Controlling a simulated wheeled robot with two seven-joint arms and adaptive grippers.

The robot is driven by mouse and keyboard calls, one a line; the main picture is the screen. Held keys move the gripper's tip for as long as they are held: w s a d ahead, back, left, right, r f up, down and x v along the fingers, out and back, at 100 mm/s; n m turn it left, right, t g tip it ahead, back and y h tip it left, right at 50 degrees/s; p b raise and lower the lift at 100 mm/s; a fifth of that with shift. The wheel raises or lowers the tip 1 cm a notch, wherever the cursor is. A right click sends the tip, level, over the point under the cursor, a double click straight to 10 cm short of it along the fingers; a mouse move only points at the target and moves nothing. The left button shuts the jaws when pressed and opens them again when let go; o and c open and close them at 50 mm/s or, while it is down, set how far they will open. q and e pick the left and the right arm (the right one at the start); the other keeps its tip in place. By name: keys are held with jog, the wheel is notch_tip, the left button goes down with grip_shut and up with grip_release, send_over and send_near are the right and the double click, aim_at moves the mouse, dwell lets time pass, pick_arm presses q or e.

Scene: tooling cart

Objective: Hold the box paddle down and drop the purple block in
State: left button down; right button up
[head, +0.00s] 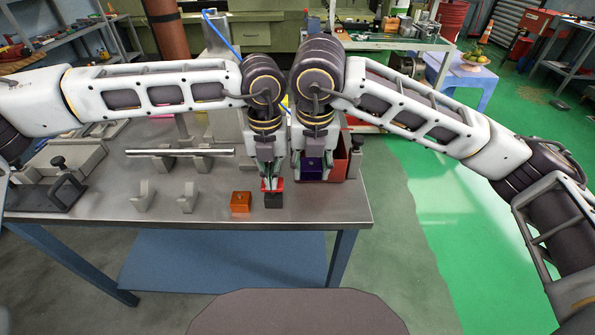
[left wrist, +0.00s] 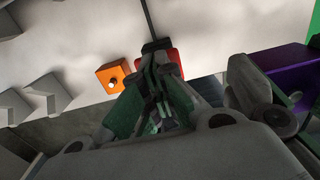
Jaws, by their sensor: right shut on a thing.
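A small red paddle (head: 272,185) sits by a dark block (head: 273,201) near the table's front edge. My left gripper (head: 269,183) points down at the paddle with its fingers together. In the left wrist view the fingertips are over the red paddle (left wrist: 174,63), and contact is hard to tell. My right gripper (head: 312,157) is shut on the purple block (head: 312,171), which appears over or inside the open red box (head: 356,160); its exact height is unclear. The purple block also shows at the right of the left wrist view (left wrist: 284,75).
An orange block (head: 241,202) lies left of the dark block. A metal rod (head: 180,152) and grey V-shaped stands (head: 187,200) are further left on the steel table (head: 115,205). A grey clamp fixture (head: 50,188) stands at the far left. The front right corner is bare.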

pick_arm(q)
jog(key=shift+s+f, duration=0.1)
jog(key=shift+f, duration=1.05)
pick_arm(e)
jog(key=shift+w, duration=0.1)
dwell(0.4)
jog(key=shift+w+f, duration=0.2)
jog(key=shift+w, duration=5.7)
jog(key=shift+f, duration=0.45)
jog(key=o, duration=1.1)
jog(key=shift+r, duration=0.15)
